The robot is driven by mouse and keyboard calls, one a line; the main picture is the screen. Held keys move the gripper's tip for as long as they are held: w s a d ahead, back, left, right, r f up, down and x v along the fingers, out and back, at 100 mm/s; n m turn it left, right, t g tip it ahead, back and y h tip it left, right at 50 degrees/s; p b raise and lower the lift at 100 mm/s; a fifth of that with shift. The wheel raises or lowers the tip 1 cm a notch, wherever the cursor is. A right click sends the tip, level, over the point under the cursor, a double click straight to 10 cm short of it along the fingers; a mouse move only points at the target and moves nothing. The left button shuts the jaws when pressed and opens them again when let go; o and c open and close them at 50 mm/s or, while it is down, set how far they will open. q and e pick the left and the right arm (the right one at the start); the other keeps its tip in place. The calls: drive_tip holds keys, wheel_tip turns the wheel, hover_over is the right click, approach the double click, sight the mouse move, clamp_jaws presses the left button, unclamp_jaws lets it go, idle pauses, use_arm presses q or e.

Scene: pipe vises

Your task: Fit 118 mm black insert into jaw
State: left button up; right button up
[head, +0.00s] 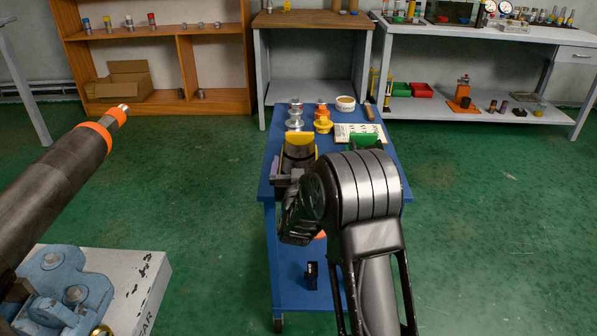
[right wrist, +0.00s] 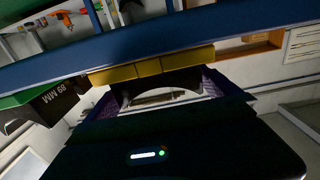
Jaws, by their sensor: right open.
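A dark insert with a yellow end face (head: 299,139) stands on the left part of the blue cart. In the right wrist view its yellow strip (right wrist: 150,69) and black arch show; no size marking is readable on it. My right gripper (head: 297,174) is at this insert; in the right wrist view its purple-padded fingers (right wrist: 160,94) are open, one on either side of the arch. Contact cannot be told. A blue vise (head: 62,285) stands at the lower left; its jaw seat is not clearly visible. My left gripper is not in view.
A green-marked insert (head: 365,140) sits right of it; it reads 89 MM in the right wrist view (right wrist: 48,105). Metal and yellow fittings (head: 322,120) and a white tub (head: 345,103) stand behind. A dark pipe with an orange ring (head: 97,136) juts in at left.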

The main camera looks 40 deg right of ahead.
drive_tip(key=c, duration=1.3)
drive_tip(key=shift+r, duration=0.1)
wheel_tip(320, 180, up, 10)
drive_tip(key=shift+f+p, duration=0.1)
drive_tip(key=shift+p, duration=0.85)
